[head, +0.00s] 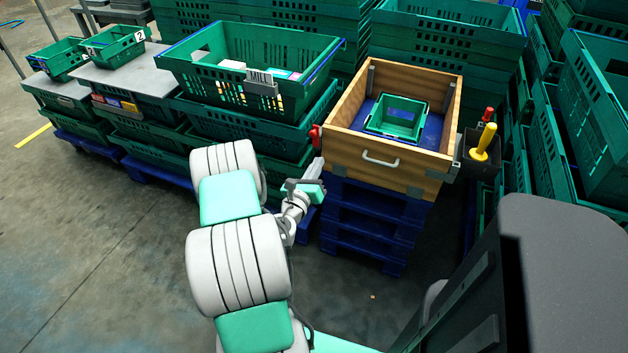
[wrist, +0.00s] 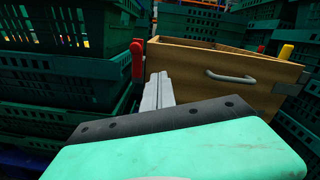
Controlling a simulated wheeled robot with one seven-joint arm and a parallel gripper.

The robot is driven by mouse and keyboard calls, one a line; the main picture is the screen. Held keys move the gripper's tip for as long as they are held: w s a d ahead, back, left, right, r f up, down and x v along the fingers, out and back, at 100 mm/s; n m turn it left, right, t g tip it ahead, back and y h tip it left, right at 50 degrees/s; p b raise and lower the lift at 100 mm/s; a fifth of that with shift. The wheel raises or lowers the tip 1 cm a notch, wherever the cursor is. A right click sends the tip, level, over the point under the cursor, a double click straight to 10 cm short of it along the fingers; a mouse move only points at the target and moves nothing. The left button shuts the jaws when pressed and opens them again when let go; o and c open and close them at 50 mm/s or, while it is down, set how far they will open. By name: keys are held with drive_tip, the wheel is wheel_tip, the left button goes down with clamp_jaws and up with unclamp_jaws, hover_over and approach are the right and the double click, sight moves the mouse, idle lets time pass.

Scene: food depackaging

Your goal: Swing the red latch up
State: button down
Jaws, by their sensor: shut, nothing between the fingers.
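The red latch (head: 315,136) is on the left side of the wooden box (head: 390,167), near its front left corner. In the wrist view the red latch (wrist: 137,60) stands roughly upright beside the box's left edge. My gripper (head: 318,166) is below the latch and left of the box front in the head view. In the wrist view my gripper (wrist: 157,88) is shut and empty, its fingertips just right of the latch and slightly lower. I cannot tell whether the fingers touch the latch or the box.
The box front has a pale handle (head: 381,160), and a small green crate (head: 396,117) sits inside. The box rests on blue pallets (head: 375,225). A large green crate marked MILL (head: 300,48) stands left. A dark holder with yellow and red handles (head: 480,158) hangs at the right.

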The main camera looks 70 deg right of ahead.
drive_tip(key=shift+s+a+f+b, duration=0.15)
drive_tip(key=shift+a+b, duration=0.35)
drive_tip(key=shift+a, duration=0.65)
drive_tip(key=shift+s+a+b, duration=0.1)
drive_tip(key=shift+a+b, duration=0.35)
drive_tip(key=shift+a, duration=0.7)
